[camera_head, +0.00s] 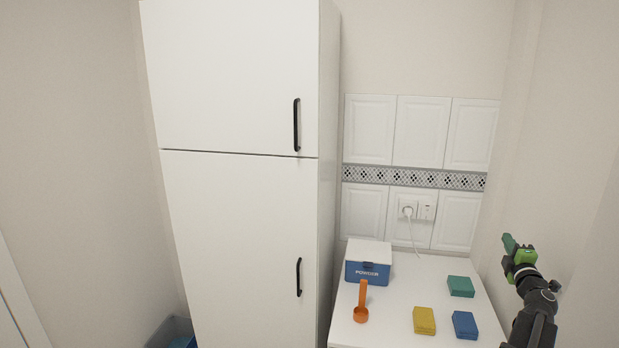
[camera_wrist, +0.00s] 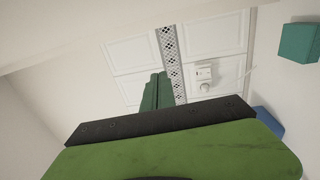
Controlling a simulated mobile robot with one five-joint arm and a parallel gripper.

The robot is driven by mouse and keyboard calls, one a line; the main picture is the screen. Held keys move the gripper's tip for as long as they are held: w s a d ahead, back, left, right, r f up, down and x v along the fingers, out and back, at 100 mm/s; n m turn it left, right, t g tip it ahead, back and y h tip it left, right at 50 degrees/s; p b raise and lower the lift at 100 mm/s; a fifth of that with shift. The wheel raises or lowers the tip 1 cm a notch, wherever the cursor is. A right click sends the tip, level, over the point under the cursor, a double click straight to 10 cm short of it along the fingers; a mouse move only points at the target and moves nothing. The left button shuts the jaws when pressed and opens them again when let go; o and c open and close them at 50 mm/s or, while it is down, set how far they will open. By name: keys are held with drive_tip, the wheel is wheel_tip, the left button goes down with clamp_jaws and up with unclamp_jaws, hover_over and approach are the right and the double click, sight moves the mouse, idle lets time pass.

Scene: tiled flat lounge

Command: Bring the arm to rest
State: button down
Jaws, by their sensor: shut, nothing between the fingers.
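My gripper (camera_head: 509,243) is at the right in the head view, raised above the right side of the white counter. Its green fingers are together with nothing between them. The closed fingers also show in the wrist view (camera_wrist: 157,90), pointing toward the tiled wall. My dark arm comes up from the bottom right corner of the head view. The gripper appears apart from the counter and the things on it.
The white counter (camera_head: 390,325) bears a blue-and-white POWDER box (camera_head: 368,272), an orange scoop (camera_head: 361,313), and yellow (camera_head: 424,321), blue (camera_head: 465,325) and green (camera_head: 461,286) blocks. A tall white cabinet (camera_head: 240,230) stands left. A wall is close on the right.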

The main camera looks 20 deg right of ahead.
drive_tip(key=w+a+f+m+g+h+b, duration=0.2)
drive_tip(key=w+a+f+m+g+b, duration=0.3)
drive_tip(key=w+a+m, duration=0.55)
drive_tip(key=w+a+f+m+g+y, duration=0.1)
drive_tip(key=w+a+f+g+y, duration=0.1)
drive_tip(key=w+a+f, duration=0.5)
drive_tip(key=w+a+f+m+g+y, duration=0.1)
drive_tip(key=w+a+f+y, duration=0.15)
drive_tip(key=a+f, duration=0.85)
drive_tip(key=s+a+f+g+y+b, duration=0.15)
drive_tip(key=a+f, duration=0.25)
drive_tip(key=a, duration=0.7)
drive_tip(key=a+f+g+y, duration=0.2)
drive_tip(key=a+f+y, duration=0.1)
drive_tip(key=a, duration=0.8)
drive_tip(key=s+a+f+g+y, duration=0.1)
drive_tip(key=s+a, duration=0.2)
drive_tip(key=a, duration=0.4)
drive_tip(key=s+a+f+n+g+y+b, duration=0.1)
drive_tip(key=s+a+f+y, duration=0.1)
drive_tip(key=a, duration=0.5)
drive_tip(key=s+a+f+g+y, duration=0.1)
drive_tip(key=s+a+g, duration=0.1)
drive_tip(key=s+a, duration=0.2)
drive_tip(key=a, duration=0.3)
drive_tip(key=shift+s+f+n, duration=0.25)
drive_tip(key=shift+f+n, duration=0.05)
drive_tip(key=shift+n, duration=0.05)
